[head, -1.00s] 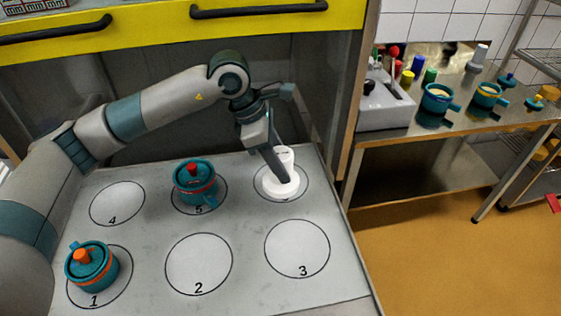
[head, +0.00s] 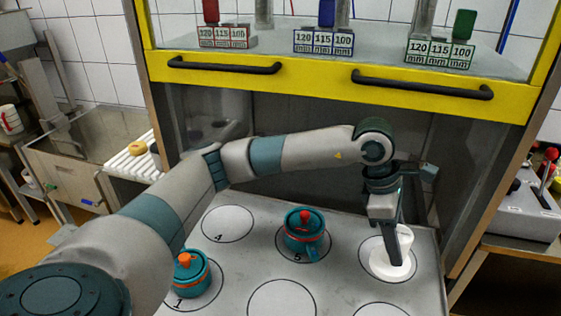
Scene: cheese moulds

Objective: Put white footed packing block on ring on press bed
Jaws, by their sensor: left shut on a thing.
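The white footed packing block (head: 405,240) has a wide round foot and a narrower upright part. It stands upright over the back right circle of the grey bed (head: 340,262) with numbered circles. My left gripper (head: 394,258) points down and is shut on the block, its fingers hiding part of it. A teal lidded mould with a red knob (head: 304,236) stands on circle 5, left of the block. Another teal lidded mould with an orange knob (head: 192,277) stands on circle 1. I cannot tell which ring the task means. My right gripper is not in view.
A yellow-edged shelf (head: 320,86) with handles and size-marked blocks (head: 323,42) overhangs the back of the bed. Circle 4 (head: 229,223) and the front middle circle (head: 282,298) are empty. A grey box (head: 522,205) with a red-knobbed lever stands at right.

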